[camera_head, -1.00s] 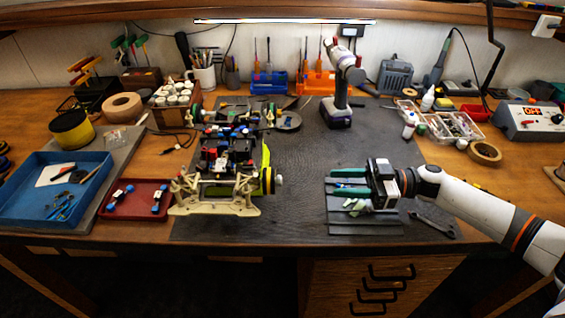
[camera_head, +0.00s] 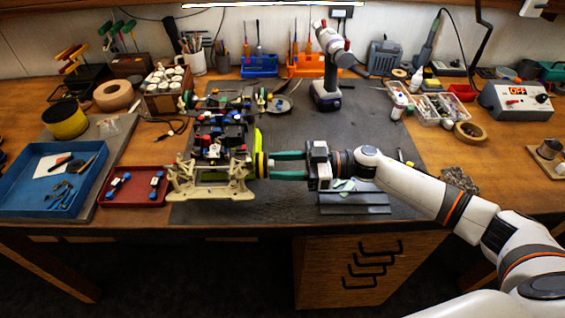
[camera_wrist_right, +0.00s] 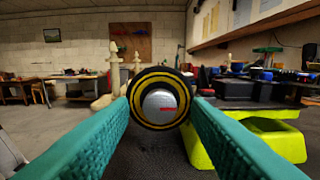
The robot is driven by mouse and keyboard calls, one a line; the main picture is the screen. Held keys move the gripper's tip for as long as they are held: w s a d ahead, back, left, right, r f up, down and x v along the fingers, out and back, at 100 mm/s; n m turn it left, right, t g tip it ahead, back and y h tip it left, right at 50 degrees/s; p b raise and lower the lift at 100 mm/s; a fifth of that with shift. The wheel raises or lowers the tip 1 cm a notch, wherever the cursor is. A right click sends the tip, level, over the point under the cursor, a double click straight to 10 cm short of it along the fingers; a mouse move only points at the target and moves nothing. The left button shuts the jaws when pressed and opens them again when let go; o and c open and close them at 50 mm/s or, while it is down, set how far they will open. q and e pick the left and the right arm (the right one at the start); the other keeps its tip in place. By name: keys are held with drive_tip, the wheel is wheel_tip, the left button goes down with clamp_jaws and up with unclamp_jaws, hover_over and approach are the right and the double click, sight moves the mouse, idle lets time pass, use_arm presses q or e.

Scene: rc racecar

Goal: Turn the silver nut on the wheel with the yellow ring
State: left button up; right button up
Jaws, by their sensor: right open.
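The RC car chassis (camera_head: 212,172) stands on the dark mat, with a beige frame at its front and a yellow-green part on its right side. Its wheel with the yellow ring (camera_head: 260,165) faces right; in the right wrist view the wheel (camera_wrist_right: 140,92) shows black with yellow rings. The silver nut (camera_wrist_right: 160,105) is at its centre, with a red mark on its face. My right gripper (camera_head: 272,165) is open, its green fingers pointing left at the wheel. In the wrist view the fingers lie on either side of the nut; contact cannot be told. My left gripper is not in view.
A grey ribbed pad (camera_head: 352,203) lies below my right gripper. A cordless screwdriver (camera_head: 328,75) stands behind on the mat. A red tray (camera_head: 137,197) and a blue tray (camera_head: 30,165) lie to the left.

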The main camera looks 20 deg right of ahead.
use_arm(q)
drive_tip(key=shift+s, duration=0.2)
use_arm(e)
drive_tip(key=shift+c, duration=0.9)
clamp_jaws()
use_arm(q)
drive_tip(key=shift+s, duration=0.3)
